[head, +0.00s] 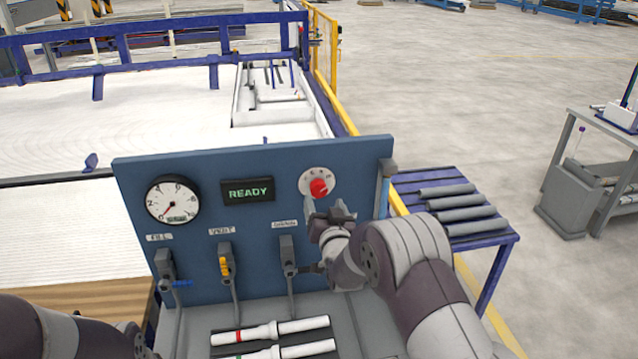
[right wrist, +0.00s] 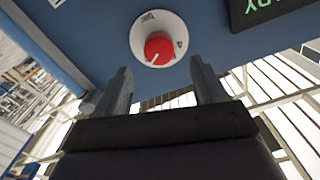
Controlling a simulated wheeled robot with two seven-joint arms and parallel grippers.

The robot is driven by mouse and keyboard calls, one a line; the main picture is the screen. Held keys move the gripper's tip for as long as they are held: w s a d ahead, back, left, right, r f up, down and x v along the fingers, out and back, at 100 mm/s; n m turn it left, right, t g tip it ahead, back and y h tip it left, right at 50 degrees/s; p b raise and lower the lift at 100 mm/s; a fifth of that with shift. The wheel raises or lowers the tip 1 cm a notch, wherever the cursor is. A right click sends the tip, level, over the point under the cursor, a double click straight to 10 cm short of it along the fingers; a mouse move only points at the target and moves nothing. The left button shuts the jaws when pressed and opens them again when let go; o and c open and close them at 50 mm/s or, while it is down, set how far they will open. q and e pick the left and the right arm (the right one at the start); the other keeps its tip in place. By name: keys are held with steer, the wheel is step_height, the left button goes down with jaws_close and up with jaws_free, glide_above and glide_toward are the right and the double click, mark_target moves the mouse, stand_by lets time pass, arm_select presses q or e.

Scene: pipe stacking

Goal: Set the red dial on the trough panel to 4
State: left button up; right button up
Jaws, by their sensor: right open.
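The red dial (head: 319,188) sits on a round white scale plate at the upper right of the blue trough panel (head: 205,283). The red dial also shows large in the right wrist view (right wrist: 159,48), with a white pointer line towards the lower left of that picture. The scale numbers are too small to read, so I cannot tell its setting. My right gripper (head: 325,208) is open and empty, just below and in front of the dial. In the right wrist view its two fingers (right wrist: 160,75) stand apart below the dial, not closed on it. My left gripper is out of view.
The panel also carries a round gauge (head: 173,201), a green READY display (head: 247,189) and three valve levers, one with a yellow part (head: 225,267). White pipes (head: 270,331) lie below. Grey pipes rest on a blue table (head: 427,179) at right.

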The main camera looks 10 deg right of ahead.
mark_target(319, 193)
steer(key=w, duration=0.2)
steer(key=w+p, duration=0.1)
steer(key=w, duration=0.3)
steer(key=shift+w+f+p, duration=0.25)
steer(key=shift+w+p, duration=0.05)
steer(key=shift+p, duration=0.1)
steer(key=shift+w, duration=0.25)
steer(key=shift+r, duration=0.1)
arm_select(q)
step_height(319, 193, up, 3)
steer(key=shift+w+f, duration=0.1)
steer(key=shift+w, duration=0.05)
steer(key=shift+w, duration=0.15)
arm_select(e)
steer(key=shift+w, duration=0.1)
steer(key=shift+f, duration=0.2)
steer(key=c, duration=1.1)
